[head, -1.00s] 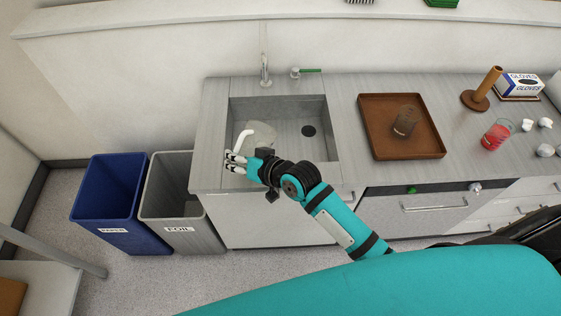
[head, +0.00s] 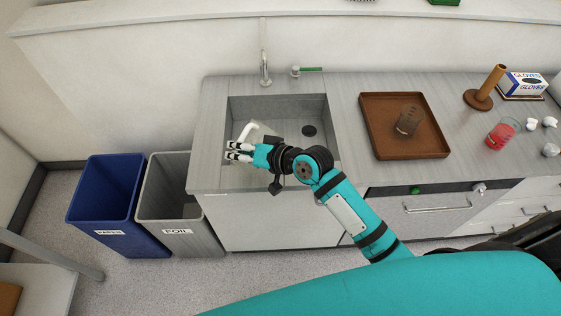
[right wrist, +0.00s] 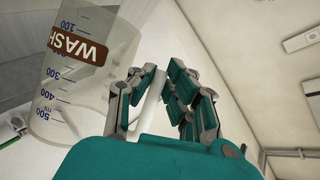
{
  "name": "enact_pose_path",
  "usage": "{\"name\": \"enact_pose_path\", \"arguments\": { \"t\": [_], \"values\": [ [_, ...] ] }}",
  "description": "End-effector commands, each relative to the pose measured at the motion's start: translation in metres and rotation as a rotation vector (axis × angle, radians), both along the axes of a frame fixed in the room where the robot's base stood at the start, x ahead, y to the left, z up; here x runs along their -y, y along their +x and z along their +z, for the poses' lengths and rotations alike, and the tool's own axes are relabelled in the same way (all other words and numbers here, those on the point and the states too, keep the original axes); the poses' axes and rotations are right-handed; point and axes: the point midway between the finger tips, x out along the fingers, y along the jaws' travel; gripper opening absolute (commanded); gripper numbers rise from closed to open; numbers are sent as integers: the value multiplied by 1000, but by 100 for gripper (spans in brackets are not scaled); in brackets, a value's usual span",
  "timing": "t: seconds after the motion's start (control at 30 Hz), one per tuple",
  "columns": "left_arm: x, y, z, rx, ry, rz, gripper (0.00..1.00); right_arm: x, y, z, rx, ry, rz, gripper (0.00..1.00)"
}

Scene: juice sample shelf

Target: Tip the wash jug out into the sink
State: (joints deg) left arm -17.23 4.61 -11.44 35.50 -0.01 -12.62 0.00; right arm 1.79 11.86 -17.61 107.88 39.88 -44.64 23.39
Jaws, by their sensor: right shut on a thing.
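The clear wash jug shows in the right wrist view (right wrist: 85,75) with a brown WASH label and blue volume marks. It is tilted, and I cannot make out any liquid in it. My right gripper (head: 234,151) is shut on its pale handle (right wrist: 150,100), over the front left part of the sink (head: 280,107). In the head view the handle (head: 246,130) shows beyond the fingers; the clear body is faint and partly hidden by my gripper. The dark drain (head: 309,130) is to the right. My left gripper is not in view.
A tap (head: 265,70) and a green-handled valve (head: 308,69) stand behind the sink. A brown tray (head: 376,143) with a beaker (head: 407,120) is to the right, and a beaker of red liquid (head: 498,136) is beyond it. Blue (head: 115,200) and grey (head: 180,212) bins stand left.

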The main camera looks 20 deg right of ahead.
Motion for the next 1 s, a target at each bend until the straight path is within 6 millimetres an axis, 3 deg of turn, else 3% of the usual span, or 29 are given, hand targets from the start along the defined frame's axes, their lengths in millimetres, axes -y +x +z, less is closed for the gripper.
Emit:
{"name": "enact_pose_path", "arguments": {
  "t": [1.0],
  "values": [
    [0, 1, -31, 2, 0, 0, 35, 9, 6, -9, -76, 129, 0, 0]
  ]
}}
